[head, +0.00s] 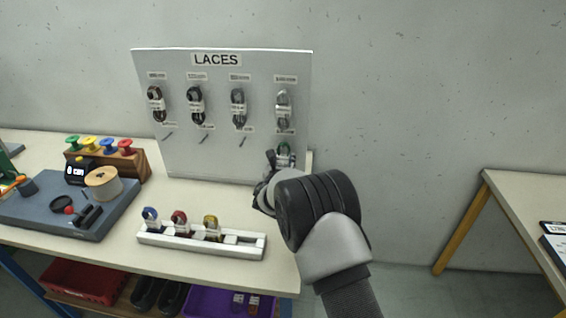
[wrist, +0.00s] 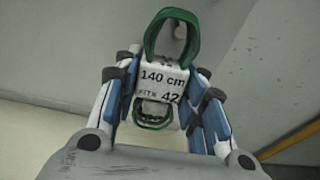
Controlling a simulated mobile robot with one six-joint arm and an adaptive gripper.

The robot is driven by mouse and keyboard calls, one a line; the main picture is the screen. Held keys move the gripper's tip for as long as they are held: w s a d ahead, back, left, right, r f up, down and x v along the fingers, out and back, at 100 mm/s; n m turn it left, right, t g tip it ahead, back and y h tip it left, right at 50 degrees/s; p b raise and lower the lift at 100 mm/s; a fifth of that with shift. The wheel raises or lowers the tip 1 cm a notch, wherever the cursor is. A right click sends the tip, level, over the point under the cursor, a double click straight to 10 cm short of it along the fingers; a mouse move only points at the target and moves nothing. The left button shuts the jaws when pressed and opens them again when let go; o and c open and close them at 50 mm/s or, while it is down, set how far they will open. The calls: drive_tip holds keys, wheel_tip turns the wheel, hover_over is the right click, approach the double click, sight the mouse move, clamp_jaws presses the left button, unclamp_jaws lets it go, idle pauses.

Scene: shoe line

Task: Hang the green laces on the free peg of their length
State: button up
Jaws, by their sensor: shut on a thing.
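My gripper (head: 277,163) is shut on the green laces (head: 285,147), in front of the lower right part of the white lace board (head: 222,150). In the wrist view my gripper (wrist: 158,88) grips their white band, which reads "140 cm" and "FITS 42". The green loop (wrist: 171,18) stands above the band, and a small grey round shape shows inside it. I cannot tell whether the loop is around a peg. Bare lower pegs show in the left column (head: 168,135), the second (head: 204,139) and the third (head: 242,141). The right column's lower peg is hidden.
Dark laces (head: 156,104) and others hang on the upper pegs; the length labels are too small to read. A white rack (head: 188,243) holds blue, red and yellow laces on the bench. A grey-blue tray (head: 60,218) stands left.

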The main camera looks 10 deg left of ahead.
drive_tip(key=o, duration=1.1)
